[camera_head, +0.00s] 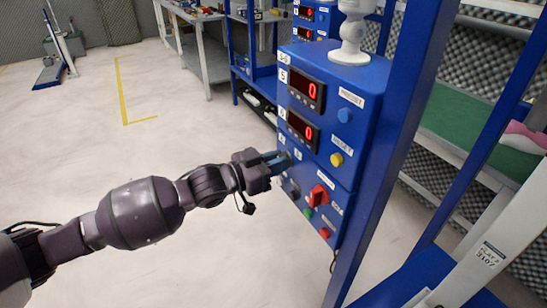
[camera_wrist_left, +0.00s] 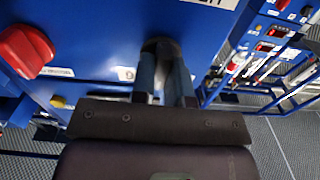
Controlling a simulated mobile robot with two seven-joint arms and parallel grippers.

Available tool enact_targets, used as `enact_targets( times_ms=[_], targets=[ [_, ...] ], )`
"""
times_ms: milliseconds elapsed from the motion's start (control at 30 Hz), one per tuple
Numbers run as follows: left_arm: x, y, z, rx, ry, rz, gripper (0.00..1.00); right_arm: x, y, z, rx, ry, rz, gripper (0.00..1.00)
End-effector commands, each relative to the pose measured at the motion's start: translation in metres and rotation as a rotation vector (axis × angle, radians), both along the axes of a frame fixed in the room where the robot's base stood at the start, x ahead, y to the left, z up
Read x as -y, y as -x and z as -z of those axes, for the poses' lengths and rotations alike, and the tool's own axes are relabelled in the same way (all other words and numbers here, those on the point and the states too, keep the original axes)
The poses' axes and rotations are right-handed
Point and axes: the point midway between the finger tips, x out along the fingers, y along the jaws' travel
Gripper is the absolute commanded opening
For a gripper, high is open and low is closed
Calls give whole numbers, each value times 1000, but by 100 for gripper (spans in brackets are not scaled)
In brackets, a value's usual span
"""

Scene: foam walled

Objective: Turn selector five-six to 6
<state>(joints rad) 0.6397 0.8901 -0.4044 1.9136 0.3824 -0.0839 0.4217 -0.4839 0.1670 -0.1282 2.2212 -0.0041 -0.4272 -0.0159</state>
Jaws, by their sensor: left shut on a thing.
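The blue control panel (camera_head: 312,168) carries two red displays, both reading 0, beside labels 5 and 6. My left gripper (camera_head: 279,160) reaches the panel's left part, just below the lower display. It is shut on a dark selector knob (camera_wrist_left: 161,45), with one finger on each side in the left wrist view (camera_wrist_left: 165,75). The fingers hide most of the knob in the head view, so its pointing direction cannot be told. Small white labels (camera_head: 298,155) sit by it, too small to read surely. My right gripper is not in view.
Just below are another dark knob (camera_head: 291,188), a red rotary knob (camera_head: 319,195), a green button (camera_head: 308,213) and a red button (camera_head: 325,233).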

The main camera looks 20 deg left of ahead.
Motion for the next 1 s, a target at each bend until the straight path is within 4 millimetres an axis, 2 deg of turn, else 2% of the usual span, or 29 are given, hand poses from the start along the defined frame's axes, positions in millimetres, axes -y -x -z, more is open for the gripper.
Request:
enact_targets(
  times_ms=[33, 200, 500, 1000],
  targets=[
    [0, 0, -9, 36, -33, -1, 0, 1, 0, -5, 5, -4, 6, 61],
    [1, 0, -7, 126, -149, -1, 0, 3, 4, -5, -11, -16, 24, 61],
    [1, 1, -3, 244, -306, -1, 0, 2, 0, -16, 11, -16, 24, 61],
    [2, 1, 0, 305, -388, 0, 0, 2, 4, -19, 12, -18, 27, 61]
  ],
)
